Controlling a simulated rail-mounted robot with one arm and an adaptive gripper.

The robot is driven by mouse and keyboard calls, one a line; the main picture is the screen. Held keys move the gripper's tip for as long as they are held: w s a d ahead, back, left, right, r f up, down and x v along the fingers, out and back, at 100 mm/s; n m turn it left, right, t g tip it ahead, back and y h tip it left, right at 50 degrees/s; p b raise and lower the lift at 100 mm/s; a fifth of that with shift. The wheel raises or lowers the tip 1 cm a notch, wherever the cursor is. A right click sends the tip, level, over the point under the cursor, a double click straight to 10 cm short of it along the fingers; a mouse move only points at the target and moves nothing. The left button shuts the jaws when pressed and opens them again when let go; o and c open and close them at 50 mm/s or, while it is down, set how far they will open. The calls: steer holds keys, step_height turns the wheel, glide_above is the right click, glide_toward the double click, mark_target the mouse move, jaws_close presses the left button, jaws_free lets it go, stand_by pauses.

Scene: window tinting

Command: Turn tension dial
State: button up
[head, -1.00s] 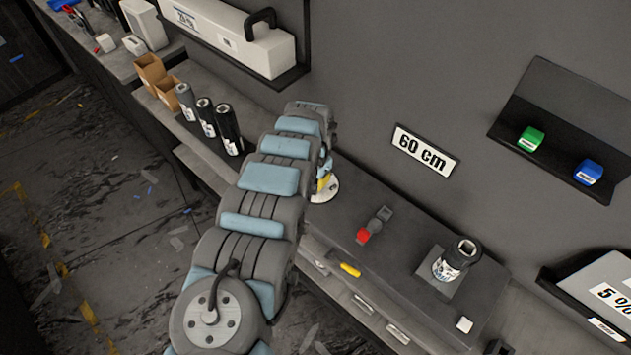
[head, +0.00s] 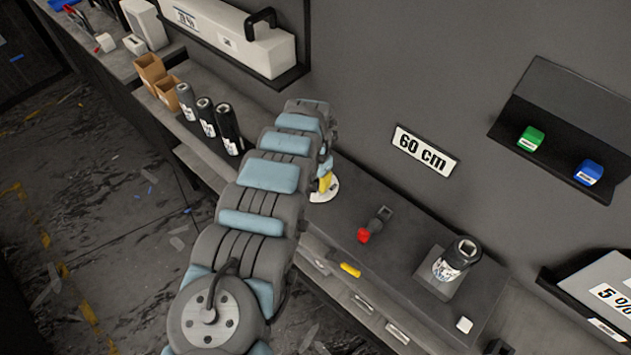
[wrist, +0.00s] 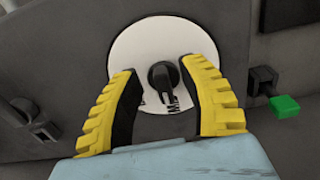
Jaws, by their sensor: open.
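The tension dial is a white round plate (wrist: 200,35) with a black knob (wrist: 163,78) at its centre, on a dark grey surface in the wrist view. Some black lettering shows at the plate's lower edge, partly covered. My gripper (wrist: 163,75) is open, with one yellow-padded finger on each side of the knob. Gaps show between the knob and both fingers. In the head view, the white plate (head: 326,193) shows only in part beside my arm, and a bit of yellow from my gripper (head: 325,181) shows over it.
A lever with a green end (wrist: 284,106) is right of the dial in the wrist view. In the head view, a red-ended lever (head: 364,235) and a dark roll on a stand (head: 457,256) are to the right. Several black rolls (head: 228,128) stand on the left shelf.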

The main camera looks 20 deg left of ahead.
mark_target(316, 181)
step_height(316, 181, up, 11)
steer(key=shift+r, duration=0.2)
stand_by(0.6)
steer(key=shift+w, duration=0.1)
stand_by(0.4)
